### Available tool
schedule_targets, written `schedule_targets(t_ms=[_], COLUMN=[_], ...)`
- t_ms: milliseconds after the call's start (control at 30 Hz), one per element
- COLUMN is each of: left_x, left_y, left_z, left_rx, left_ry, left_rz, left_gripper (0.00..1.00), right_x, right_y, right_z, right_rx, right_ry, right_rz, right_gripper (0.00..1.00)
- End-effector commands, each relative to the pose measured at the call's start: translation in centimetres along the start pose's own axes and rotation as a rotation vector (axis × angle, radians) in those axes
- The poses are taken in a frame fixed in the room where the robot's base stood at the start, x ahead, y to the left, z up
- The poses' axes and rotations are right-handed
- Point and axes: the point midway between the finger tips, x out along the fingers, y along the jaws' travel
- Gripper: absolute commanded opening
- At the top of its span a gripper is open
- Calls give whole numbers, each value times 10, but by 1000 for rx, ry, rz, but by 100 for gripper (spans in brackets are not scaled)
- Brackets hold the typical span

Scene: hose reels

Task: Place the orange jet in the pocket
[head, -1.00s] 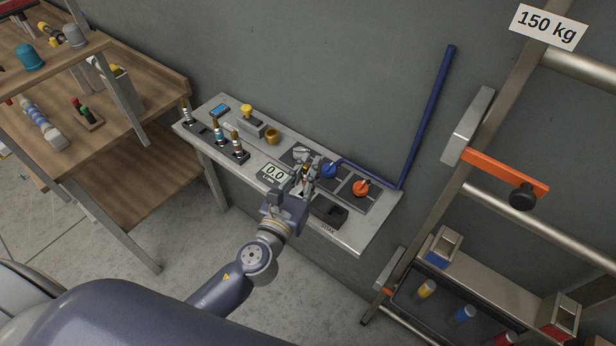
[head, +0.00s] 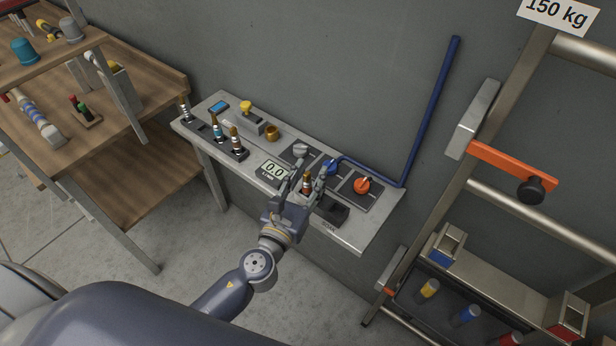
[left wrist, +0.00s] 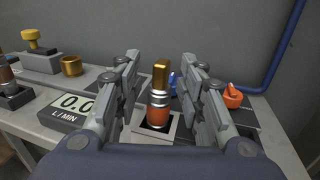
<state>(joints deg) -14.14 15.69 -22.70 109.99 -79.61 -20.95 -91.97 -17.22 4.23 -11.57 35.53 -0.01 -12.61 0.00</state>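The orange jet (left wrist: 160,95), with a brass top, a silver ring and an orange lower band, stands upright in the left wrist view. Its foot is in the dark opening of a light square pocket (left wrist: 146,138); how deep it sits I cannot tell. In the head view the jet (head: 307,183) shows between my fingers. My left gripper (head: 305,176) is open around it, and in the left wrist view (left wrist: 160,88) there is a gap on both sides of the jet. My right gripper is not in view.
A flow display (head: 273,170) is left of the gripper. Blue (head: 328,168) and orange (head: 362,186) valve knobs and a black box (head: 331,211) are close on the right. More jets (head: 236,140) stand in a rack. A blue pipe (head: 430,110) rises along the wall.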

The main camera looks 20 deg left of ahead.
Motion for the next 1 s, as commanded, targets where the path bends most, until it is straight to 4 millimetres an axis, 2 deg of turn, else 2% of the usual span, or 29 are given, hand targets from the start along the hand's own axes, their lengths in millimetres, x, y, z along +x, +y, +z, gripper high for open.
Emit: schedule_targets(t_ms=[167,700,1000], left_x=[-3,-98,-119], left_y=[0,0,0], left_z=[2,-2,2], left_rx=[0,0,0], left_ry=[1,3,0], left_rz=[0,-1,0], left_gripper=[36,36,36], right_x=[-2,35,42], right_y=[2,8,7], right_z=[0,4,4], right_rx=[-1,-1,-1], right_ry=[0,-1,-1], right_rz=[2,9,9], right_gripper=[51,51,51])
